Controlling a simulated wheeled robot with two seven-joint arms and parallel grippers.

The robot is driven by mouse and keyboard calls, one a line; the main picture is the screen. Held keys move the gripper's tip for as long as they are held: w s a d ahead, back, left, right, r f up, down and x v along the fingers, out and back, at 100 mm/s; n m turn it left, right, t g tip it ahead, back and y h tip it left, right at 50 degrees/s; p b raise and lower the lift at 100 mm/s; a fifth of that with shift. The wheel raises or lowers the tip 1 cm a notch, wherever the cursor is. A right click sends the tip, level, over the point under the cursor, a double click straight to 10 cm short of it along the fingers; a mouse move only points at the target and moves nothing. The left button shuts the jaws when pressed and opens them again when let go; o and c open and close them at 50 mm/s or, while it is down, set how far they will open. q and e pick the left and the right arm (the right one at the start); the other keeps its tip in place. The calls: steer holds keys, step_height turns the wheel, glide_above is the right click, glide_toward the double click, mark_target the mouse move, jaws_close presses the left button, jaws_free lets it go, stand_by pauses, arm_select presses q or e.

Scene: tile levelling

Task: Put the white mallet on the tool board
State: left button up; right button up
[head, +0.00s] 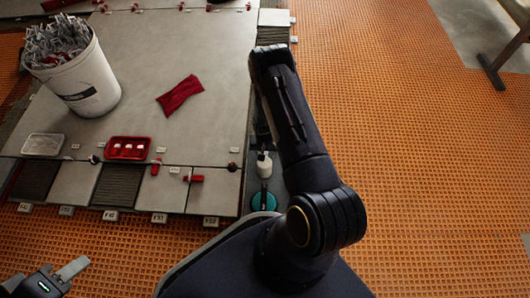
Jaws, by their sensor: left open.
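No mallet can be made out for certain. A small white thing with a dark top (264,165) stands just right of the tiled floor, partly beside my right arm; I cannot tell whether it is the mallet or a bottle. It is on a narrow dark strip (274,187) that may be the tool board, mostly covered by my arm. A round teal tool (264,201) with a dark upright part is just below it. My left gripper (44,279) is open at the bottom left, low over the orange mat, far from these things. My right gripper is out of sight.
Large grey tiles (210,60) carry a white bucket of clips (88,85), a red cloth (180,94), a red tray (127,148), a clear tray (43,145) and several red wedges.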

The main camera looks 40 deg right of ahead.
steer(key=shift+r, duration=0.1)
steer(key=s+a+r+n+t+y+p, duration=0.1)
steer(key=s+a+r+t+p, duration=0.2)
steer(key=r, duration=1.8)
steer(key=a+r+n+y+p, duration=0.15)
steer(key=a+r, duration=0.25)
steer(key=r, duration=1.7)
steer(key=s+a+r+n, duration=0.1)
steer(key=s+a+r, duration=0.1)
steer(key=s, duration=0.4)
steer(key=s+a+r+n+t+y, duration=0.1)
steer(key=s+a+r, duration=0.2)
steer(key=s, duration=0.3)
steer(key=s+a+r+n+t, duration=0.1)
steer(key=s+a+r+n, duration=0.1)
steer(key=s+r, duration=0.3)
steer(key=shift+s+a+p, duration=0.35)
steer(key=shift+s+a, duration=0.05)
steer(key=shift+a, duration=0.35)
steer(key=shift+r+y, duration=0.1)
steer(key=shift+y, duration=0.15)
